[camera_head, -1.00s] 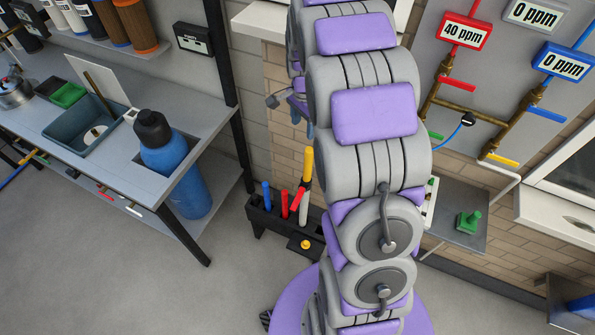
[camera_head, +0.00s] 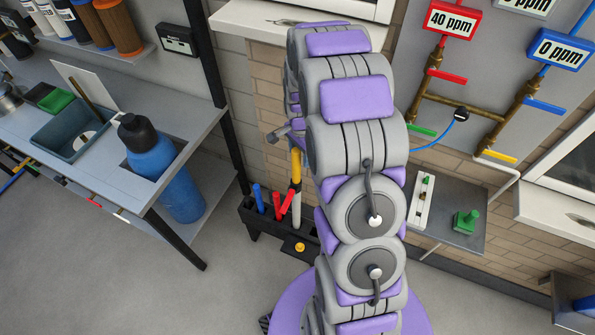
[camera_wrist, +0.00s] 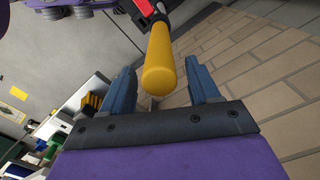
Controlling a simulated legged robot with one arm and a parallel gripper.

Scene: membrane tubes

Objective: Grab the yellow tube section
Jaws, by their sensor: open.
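The yellow tube section (camera_head: 295,164) stands upright in the black holder by the brick wall, above a pale lower part with a red piece beside it. In the wrist view the yellow tube (camera_wrist: 158,62) points its rounded end at my gripper (camera_wrist: 170,82). The two blue fingers are open, one on each side of the tube's end, with gaps showing. In the head view my gripper (camera_head: 287,133) is small, just above the tube's top and partly hidden by my arm.
The black holder (camera_head: 250,215) also holds a blue tube (camera_head: 258,197) and a red tube (camera_head: 277,205). A workbench (camera_head: 98,172) with a blue bottle (camera_head: 150,160) stands to the left. The brick wall is close behind the holder.

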